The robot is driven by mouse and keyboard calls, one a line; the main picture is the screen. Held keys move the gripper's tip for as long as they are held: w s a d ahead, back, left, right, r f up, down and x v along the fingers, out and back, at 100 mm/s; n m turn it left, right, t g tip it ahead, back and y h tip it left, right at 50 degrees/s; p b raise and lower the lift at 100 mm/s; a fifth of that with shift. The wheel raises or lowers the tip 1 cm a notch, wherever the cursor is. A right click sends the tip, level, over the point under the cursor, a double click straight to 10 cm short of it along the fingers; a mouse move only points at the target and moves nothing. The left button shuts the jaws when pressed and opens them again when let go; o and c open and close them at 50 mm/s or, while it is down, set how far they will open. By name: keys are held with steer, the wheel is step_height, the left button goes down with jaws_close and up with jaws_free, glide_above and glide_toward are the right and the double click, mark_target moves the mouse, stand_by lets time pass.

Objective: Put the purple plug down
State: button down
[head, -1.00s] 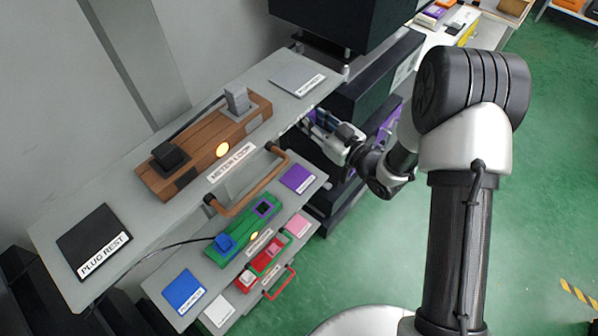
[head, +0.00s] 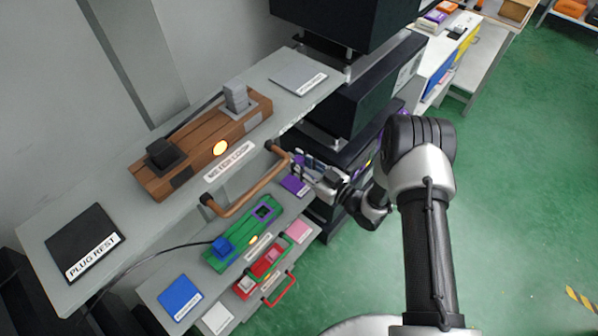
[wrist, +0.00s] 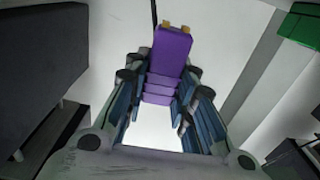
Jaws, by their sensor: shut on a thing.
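My gripper (wrist: 155,105) is shut on the purple plug (wrist: 172,50), whose two gold prongs point away from my wrist. In the head view my gripper (head: 306,168) is at the right end of the shelf, over or close by the purple pad (head: 293,187), which it partly covers. I cannot tell its height above the pad. The plug itself is hard to make out in the head view. A green block (head: 238,238) on the lower shelf has an empty purple-rimmed socket (head: 264,211) and a blue plug (head: 222,247).
The upper shelf (head: 290,100) with a wooden block (head: 205,145) and a copper-coloured handle (head: 245,192) lies just left of my gripper. A blue pad (head: 180,298), a red block (head: 263,270) and a pink pad (head: 299,231) are lower. Green floor is clear at right.

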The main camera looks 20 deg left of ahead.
steer(key=shift+f+b, duration=0.4)
steer(key=shift+f, duration=1.6)
steer(key=shift+f, duration=0.2)
steer(key=c, duration=1.3)
jaws_free()
steer(key=shift+c, duration=0.2)
steer(key=shift+r, duration=0.1)
